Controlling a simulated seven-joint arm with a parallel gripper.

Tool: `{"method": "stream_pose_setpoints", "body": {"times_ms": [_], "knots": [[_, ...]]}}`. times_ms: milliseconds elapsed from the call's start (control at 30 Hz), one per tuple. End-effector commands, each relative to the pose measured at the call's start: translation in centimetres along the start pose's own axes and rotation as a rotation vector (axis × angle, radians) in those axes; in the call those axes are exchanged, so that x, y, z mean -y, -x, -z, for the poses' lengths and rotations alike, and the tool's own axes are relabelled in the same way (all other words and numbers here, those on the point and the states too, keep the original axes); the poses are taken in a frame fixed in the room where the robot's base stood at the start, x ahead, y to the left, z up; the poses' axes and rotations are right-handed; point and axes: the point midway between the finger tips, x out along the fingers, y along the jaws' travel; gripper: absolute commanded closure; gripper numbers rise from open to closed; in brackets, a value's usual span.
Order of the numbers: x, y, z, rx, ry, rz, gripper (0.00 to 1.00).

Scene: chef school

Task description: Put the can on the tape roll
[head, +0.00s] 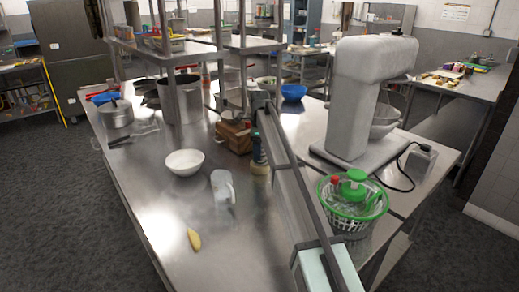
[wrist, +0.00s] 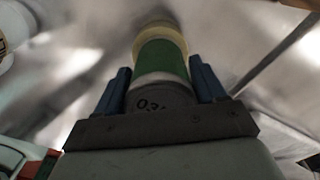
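The can (wrist: 163,60), with a green band and a grey part marked "0.3", lies between the two blue fingers of my gripper (wrist: 160,68) in the wrist view. The fingers are against its sides. The pale yellow tape roll (wrist: 158,32) shows just beyond the can's far end. In the head view the can (head: 258,149) is upright, directly above the tape roll (head: 259,168) on the steel table. I cannot tell whether the can's full weight rests on the roll. My gripper is hard to make out in the head view.
A brown wooden box (head: 234,137) stands close behind the can. A white bowl (head: 184,162), a clear jug (head: 222,186) and a banana (head: 194,239) lie to the left and front. A green basket (head: 350,207) and a large mixer (head: 352,100) are on the right.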

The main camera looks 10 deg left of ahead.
Motion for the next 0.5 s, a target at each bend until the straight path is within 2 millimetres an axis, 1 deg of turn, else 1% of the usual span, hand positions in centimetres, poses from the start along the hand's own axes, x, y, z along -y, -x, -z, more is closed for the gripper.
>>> {"method": "stream_pose_setpoints", "body": {"times_ms": [33,200,500], "knots": [[0.00,0.02,0.00,0.000,0.000,0.000,0.25],[0.00,0.02,0.00,0.000,0.000,0.000,0.10],[0.02,0.33,-0.01,0.000,0.000,0.000,0.10]]}}
